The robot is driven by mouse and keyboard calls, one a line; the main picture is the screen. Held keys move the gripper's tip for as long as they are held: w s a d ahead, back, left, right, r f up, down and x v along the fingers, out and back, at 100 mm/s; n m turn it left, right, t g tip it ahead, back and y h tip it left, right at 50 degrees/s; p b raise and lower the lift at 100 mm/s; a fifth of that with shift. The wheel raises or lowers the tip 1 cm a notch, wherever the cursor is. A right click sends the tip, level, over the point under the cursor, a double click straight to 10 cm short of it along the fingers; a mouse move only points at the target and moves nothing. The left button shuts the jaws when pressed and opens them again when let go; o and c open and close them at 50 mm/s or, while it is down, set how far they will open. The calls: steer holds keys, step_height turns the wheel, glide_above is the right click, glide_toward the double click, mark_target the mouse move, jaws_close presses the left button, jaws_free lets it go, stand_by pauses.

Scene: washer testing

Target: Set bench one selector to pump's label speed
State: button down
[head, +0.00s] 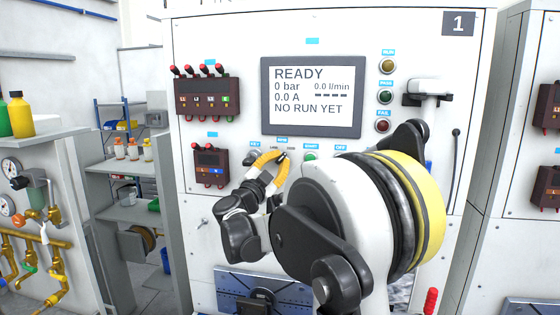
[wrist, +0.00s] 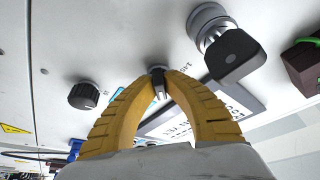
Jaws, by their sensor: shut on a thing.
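Bench one (head: 235,55) is the white cabinet with the "1" plate. Its selector (wrist: 157,72) is a small dark knob on the white panel, under the RPM label (head: 282,140) in the head view. My gripper (head: 277,160) has yellow fingers, seen close in the wrist view (wrist: 160,88). The fingertips meet around the selector and are shut on it. They hide most of the knob, and I cannot tell which speed it points to. The speed marks are too small to read. The pump's label is not readable in either view.
The bench display (head: 311,97) reads READY, 0 bar, 0.0 l/min, 0.0 A, NO RUN YET. A key switch (wrist: 225,45) and a black ribbed knob (wrist: 83,95) flank the selector. A green START button (head: 310,156) sits just right of my fingers. My arm covers the panel's lower right.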

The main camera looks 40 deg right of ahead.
steer(key=shift+m, duration=0.5)
steer(key=c, duration=1.5)
jaws_free()
steer(key=shift+g, duration=0.3)
steer(key=v, duration=1.2)
steer(key=shift+s, duration=0.1)
